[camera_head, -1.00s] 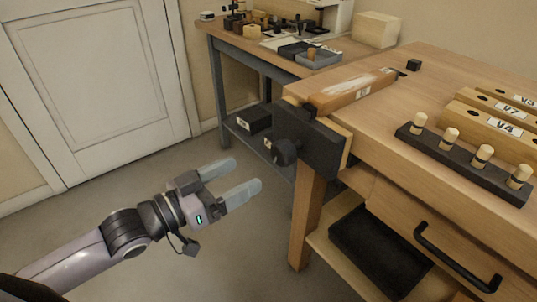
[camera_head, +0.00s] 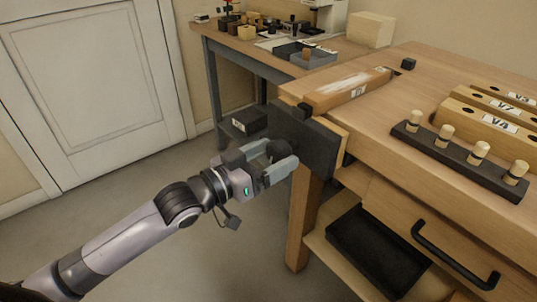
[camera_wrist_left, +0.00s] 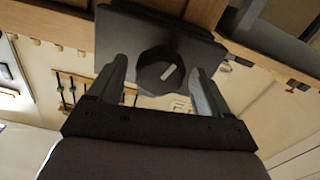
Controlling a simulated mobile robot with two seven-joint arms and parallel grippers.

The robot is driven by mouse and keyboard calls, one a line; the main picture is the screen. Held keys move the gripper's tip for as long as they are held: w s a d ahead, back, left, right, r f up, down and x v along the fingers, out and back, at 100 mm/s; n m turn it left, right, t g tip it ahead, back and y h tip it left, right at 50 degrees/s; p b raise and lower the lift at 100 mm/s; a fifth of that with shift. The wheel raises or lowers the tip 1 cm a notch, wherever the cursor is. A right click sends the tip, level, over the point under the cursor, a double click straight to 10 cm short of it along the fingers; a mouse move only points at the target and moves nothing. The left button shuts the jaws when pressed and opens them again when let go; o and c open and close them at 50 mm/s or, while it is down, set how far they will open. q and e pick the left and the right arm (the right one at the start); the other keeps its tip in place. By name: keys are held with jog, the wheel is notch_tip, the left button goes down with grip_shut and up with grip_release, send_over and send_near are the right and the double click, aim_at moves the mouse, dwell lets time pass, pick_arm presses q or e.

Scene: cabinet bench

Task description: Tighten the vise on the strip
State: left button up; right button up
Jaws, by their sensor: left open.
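The vise (camera_head: 318,148) is a dark plate on the left end of the wooden bench. Its dark round knob (camera_head: 258,152) sticks out toward my left gripper (camera_head: 274,163). The left gripper is open, with one finger on each side of the knob. In the left wrist view, the faceted knob (camera_wrist_left: 158,72) with a pale mark sits between the fingers; I cannot tell if they touch it. My right gripper is not in view.
A dark rack (camera_head: 450,155) with several pegs and labelled wooden blocks (camera_head: 484,119) stand on the bench (camera_head: 420,85). A drawer with a black handle (camera_head: 450,258) is below. Another workbench (camera_head: 240,47) stands behind. The floor at left is clear.

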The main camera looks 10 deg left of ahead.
pick_arm(q)
jog(key=c, duration=0.9)
jog(key=shift+m+p, duration=0.3)
jog(key=shift+m, duration=0.3)
jog(key=shift+p, duration=0.4)
jog(key=shift+m, duration=0.3)
